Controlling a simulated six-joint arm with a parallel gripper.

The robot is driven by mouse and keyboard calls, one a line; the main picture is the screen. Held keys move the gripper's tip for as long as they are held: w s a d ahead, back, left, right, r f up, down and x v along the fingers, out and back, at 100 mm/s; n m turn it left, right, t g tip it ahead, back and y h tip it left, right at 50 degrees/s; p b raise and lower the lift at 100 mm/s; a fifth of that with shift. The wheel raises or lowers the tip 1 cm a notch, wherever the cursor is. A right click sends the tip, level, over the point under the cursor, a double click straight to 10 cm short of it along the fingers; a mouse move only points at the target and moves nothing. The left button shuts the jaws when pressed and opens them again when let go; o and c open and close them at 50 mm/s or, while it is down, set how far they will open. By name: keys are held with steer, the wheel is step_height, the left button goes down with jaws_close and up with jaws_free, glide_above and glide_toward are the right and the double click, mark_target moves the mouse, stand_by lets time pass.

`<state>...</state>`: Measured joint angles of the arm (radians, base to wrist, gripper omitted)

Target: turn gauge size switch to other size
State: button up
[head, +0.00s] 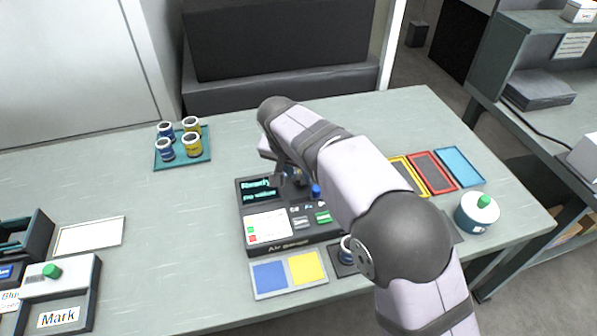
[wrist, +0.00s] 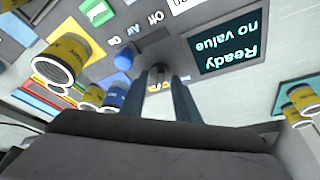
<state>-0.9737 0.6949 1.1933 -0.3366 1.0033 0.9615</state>
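The air gauge (head: 290,250) is a dark box on the table, partly behind my arm. Its screen (head: 259,189) reads "Ready, no value"; the screen also shows upside down in the wrist view (wrist: 226,48). A blue knob (head: 316,191) is on its top, and it shows in the wrist view (wrist: 123,59) beside my fingers. My gripper (wrist: 164,78) points down at the gauge's top with its two fingers apart. A small grey post (wrist: 158,73) shows between the fingertips; I cannot tell if they touch it. The head view mostly hides the fingertips.
A teal tray (head: 181,163) with blue and yellow cylinders stands at the back left. A blue-and-yellow pad plate (head: 289,273) lies in front of the gauge. Red and yellow frames (head: 432,172) and a round pot with a green knob (head: 477,215) are at the right. A "Mark" box (head: 58,300) is front left.

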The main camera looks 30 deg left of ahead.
mark_target(294, 193)
steer(key=b+v, duration=0.1)
steer(key=v, duration=0.6)
stand_by(0.4)
steer(key=w+d+f+m+g+p, duration=0.1)
steer(key=d+m+g+p, duration=0.1)
steer(key=d, duration=1.2)
steer(key=w+d+m+g+p, duration=0.1)
steer(key=w+d+p, duration=0.1)
steer(key=d, duration=1.1)
steer(key=s+d+f+p, duration=0.1)
steer(key=s+d+f, duration=0.2)
steer(key=s+d, duration=0.5)
steer(key=s+d+f+n+g+p, duration=0.1)
steer(key=s+d+f, duration=0.3)
steer(key=s+d, duration=0.5)
steer(key=shift+f+h, duration=0.2)
steer(key=shift+h, duration=0.1)
steer(key=shift+a, duration=0.1)
